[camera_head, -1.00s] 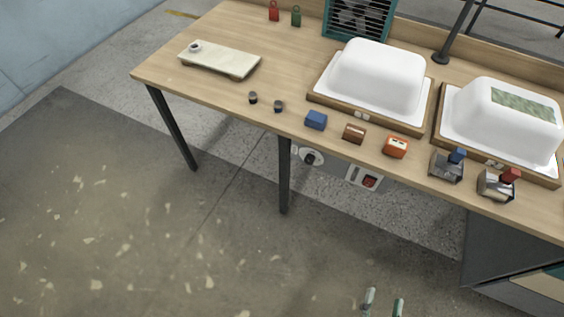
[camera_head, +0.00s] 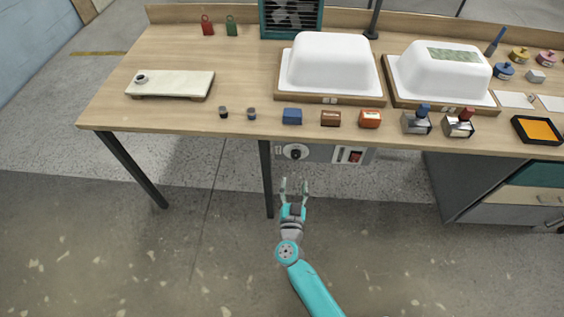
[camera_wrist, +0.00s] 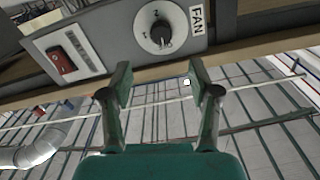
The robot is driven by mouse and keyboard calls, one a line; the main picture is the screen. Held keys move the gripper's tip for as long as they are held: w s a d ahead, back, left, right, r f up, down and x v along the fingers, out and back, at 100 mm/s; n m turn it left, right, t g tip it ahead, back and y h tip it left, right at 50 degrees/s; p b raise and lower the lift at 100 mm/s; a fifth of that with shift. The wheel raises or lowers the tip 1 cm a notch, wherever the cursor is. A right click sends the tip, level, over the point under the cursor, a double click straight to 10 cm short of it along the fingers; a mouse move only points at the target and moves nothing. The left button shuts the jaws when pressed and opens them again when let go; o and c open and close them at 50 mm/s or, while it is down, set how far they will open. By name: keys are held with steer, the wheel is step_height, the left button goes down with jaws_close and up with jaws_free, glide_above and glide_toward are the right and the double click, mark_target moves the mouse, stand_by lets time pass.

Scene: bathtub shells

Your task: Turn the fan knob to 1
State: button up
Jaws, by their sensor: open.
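The fan knob (camera_head: 295,152) is a dark round knob on a white dial, on a grey panel under the table's front edge. In the wrist view the knob (camera_wrist: 160,32) sits above the fingertips, beside a white "FAN" label (camera_wrist: 197,18). Its exact setting is too small to read. My gripper (camera_head: 293,184) is open and empty, below and in front of the panel, apart from the knob. In the wrist view its two fingers (camera_wrist: 157,84) are spread wide. The fan (camera_head: 291,15), a teal box with a dark grille, stands at the back of the table.
A red switch (camera_head: 354,155) sits on the panel right of the knob; the wrist view shows it at left (camera_wrist: 61,60). A dark table leg (camera_head: 266,180) stands just left of my gripper. Two white tub shells, blocks and small tools occupy the table (camera_head: 180,115) above.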

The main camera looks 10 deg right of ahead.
mark_target(296, 158)
steer(key=x, duration=1)
steer(key=shift+w, duration=0.4)
steer(key=c, duration=1.1)
